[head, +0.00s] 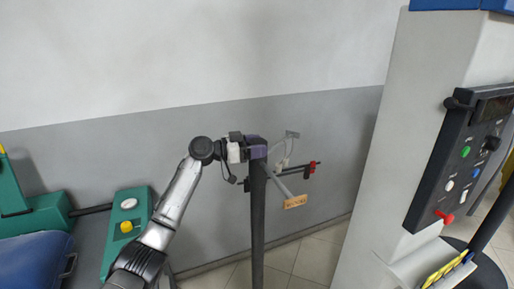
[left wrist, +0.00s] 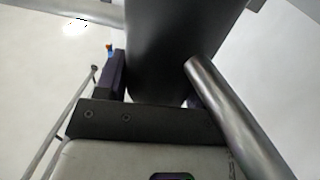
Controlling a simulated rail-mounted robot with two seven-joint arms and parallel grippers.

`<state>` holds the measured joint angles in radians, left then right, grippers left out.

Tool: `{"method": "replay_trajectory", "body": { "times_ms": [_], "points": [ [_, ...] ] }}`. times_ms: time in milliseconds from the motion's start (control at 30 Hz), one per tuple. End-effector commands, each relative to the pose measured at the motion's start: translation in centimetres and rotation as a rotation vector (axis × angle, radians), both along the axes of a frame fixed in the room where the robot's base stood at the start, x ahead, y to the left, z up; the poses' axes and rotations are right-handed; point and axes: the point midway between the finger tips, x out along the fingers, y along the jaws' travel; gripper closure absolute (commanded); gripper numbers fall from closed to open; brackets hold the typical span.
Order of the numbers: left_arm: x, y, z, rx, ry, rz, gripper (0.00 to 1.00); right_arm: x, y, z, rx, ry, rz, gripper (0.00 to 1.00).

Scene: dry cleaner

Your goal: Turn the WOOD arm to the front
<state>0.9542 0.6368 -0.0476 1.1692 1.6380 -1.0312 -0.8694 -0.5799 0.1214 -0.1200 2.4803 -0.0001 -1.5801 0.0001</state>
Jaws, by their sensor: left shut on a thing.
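A dark upright post (head: 257,225) stands in front of the grey wall, with several thin arms at its top. A grey arm slopes down right to a small wooden tag (head: 295,201); its lettering is too small to read surely. My left gripper (head: 257,150) is at the post's top, its purple fingers beside it. In the left wrist view the dark post (left wrist: 175,45) lies between the purple fingers, and the jaws are shut on it. A metal rod (left wrist: 225,110) crosses the right finger there. My right gripper is not in view.
A dark bar with a red end (head: 309,168) and a pale arm with a grey plate (head: 292,134) reach right behind the post. A white column with a control panel (head: 462,160) stands right. A green machine (head: 128,215) stands left.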

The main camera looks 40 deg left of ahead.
Motion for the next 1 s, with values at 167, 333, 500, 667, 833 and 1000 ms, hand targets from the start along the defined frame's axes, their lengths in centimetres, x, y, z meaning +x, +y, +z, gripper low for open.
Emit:
{"method": "replay_trajectory", "body": {
  "times_ms": [167,333,500,667,833,1000],
  "points": [
    [0.0,-0.1,0.1,-0.004,0.002,-0.003,0.80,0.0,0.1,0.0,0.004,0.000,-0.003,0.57],
    [0.0,-0.1,0.0,-0.003,0.001,-0.002,0.22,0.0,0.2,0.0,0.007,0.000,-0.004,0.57],
    [0.0,0.0,0.0,-0.002,0.000,-0.001,0.12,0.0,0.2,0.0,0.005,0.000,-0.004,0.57],
    [0.0,0.0,0.0,-0.001,0.001,-0.001,0.12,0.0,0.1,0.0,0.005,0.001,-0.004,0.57],
    [-0.9,0.7,-0.1,-0.001,0.001,0.000,0.12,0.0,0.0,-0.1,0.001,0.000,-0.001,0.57],
    [-3.2,2.5,-0.2,0.001,0.001,0.001,0.12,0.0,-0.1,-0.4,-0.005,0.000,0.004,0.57]
  ]
}}
